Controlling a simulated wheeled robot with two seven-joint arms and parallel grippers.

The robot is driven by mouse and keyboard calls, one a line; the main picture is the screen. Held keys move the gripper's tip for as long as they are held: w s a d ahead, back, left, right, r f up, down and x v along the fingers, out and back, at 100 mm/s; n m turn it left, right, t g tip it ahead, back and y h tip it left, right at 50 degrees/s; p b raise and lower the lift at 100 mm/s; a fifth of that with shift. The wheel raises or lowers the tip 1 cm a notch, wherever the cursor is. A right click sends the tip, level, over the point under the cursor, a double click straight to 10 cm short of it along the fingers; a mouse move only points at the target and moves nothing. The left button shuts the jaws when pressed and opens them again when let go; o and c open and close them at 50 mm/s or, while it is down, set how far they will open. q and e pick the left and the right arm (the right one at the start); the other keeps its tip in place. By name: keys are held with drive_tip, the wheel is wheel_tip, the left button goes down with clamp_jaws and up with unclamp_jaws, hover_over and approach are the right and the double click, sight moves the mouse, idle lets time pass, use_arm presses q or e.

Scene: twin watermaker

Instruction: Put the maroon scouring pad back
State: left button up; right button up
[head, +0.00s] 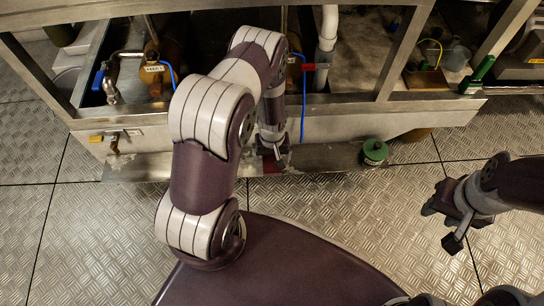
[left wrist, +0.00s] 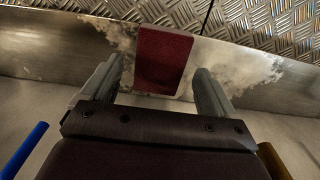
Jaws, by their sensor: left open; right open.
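The maroon scouring pad (left wrist: 163,58) shows in the left wrist view as a dark red block on a worn metal ledge (left wrist: 240,62). In the head view a small part of the pad (head: 272,164) shows below my left gripper (head: 274,152). My left gripper (left wrist: 158,78) is open, with its fingers on either side of the pad's near end in the left wrist view. I cannot tell how far above the ledge the fingers are. My right gripper (head: 446,218) is open and empty over the tread-plate floor at the right.
A green round container (head: 374,152) stands on the ledge to the right of my left gripper. A metal frame (head: 350,108) with pipes, valves and blue hoses runs behind the ledge. A yellow-handled valve (head: 103,138) sticks out at the left. The tread-plate floor (head: 95,240) is clear at the left.

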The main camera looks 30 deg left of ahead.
use_arm(q)
wheel_tip(320, 180, up, 10)
drive_tip(key=p, duration=0.5)
wheel_tip(320, 180, up, 15)
drive_tip(key=m, duration=0.3)
hover_over(272, 161)
drive_tip(key=d, duration=0.3)
drive_tip(key=s+d+r+m+t, duration=0.1)
drive_tip(key=s+d+r+m, duration=0.1)
drive_tip(key=s+r, duration=0.7)
drive_tip(key=shift+d+r+m, duration=0.15)
drive_tip(key=shift+r+m, duration=0.5)
drive_tip(key=shift+m, duration=0.15)
